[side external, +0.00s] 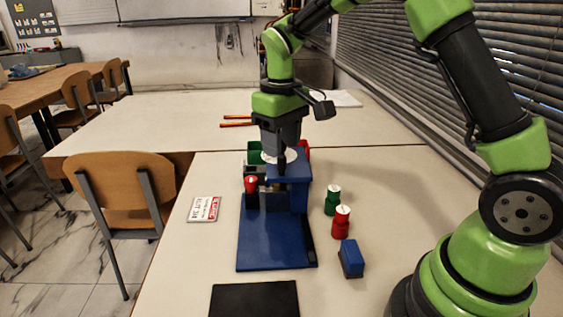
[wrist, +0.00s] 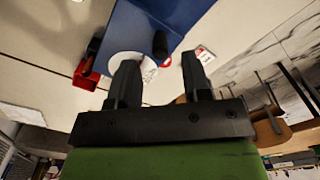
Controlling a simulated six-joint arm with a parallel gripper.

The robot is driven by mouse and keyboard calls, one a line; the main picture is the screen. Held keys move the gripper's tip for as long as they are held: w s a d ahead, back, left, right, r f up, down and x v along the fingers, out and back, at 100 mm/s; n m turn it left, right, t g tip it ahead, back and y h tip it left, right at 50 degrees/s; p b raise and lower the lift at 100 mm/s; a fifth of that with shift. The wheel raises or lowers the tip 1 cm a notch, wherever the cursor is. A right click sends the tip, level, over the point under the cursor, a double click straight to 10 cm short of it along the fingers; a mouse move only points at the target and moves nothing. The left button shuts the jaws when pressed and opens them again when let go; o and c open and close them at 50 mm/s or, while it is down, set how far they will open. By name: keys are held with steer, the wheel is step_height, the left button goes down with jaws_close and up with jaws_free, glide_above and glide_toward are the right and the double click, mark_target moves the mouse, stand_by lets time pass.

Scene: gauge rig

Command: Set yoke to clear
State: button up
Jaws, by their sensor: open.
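The blue gauge rig (side external: 274,245) stands on the table, with a base plate in front and a raised blue block at the back. It also shows at the top of the wrist view (wrist: 185,15). A short dark peg (wrist: 160,44) stands out from the block's edge. I cannot tell which part is the yoke or how it is set. My gripper (wrist: 160,62) is open and empty over the back of the rig, the peg showing between its fingers.
A red bin (wrist: 86,76) and a green bin (side external: 254,151) stand behind the rig. A green piece (side external: 332,201), a red piece (side external: 341,222) and a blue block (side external: 350,259) stand to its right. A sign card (side external: 203,209) lies left, a black mat (side external: 254,300) in front.

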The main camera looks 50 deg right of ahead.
mark_target(282, 174)
step_height(282, 174, down, 5)
steer(key=shift+r, duration=0.1)
steer(key=shift+c, duration=0.2)
jaws_close()
